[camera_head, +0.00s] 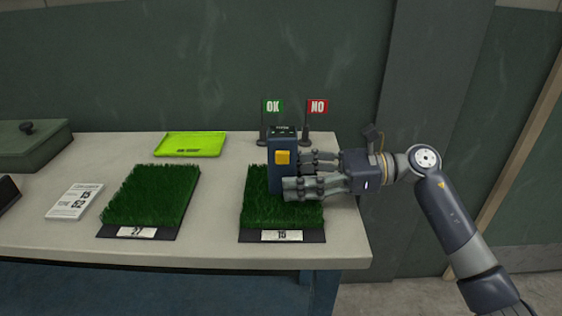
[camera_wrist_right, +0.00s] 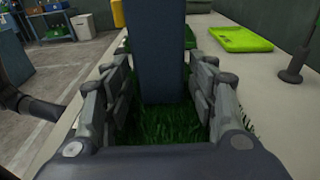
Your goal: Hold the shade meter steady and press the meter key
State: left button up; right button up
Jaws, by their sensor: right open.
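The shade meter (camera_head: 281,160) is a dark blue upright box with a yellow key (camera_head: 282,157) on its front. It stands on the right turf sample (camera_head: 262,212), whose label reads 15. My right gripper (camera_head: 292,173) comes in from the right, low at the meter. In the right wrist view the meter (camera_wrist_right: 158,60) stands between the spread fingers of my right gripper (camera_wrist_right: 160,85). A gap shows on each side of it, so the gripper is open around the meter. My left gripper is not in view.
The left turf sample (camera_head: 152,195) is labelled 27. A lime green tray (camera_head: 190,144) lies behind. A green OK flag (camera_head: 273,107) and red NO flag (camera_head: 317,107) stand behind the meter. A white card (camera_head: 75,201) and green case (camera_head: 30,146) are left on the table (camera_head: 215,240).

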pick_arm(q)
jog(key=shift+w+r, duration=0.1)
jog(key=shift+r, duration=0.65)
pick_arm(e)
jog(key=shift+a, duration=0.85)
jog(key=c, duration=0.7)
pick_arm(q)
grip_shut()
pick_arm(e)
jog(key=shift+o, duration=0.2)
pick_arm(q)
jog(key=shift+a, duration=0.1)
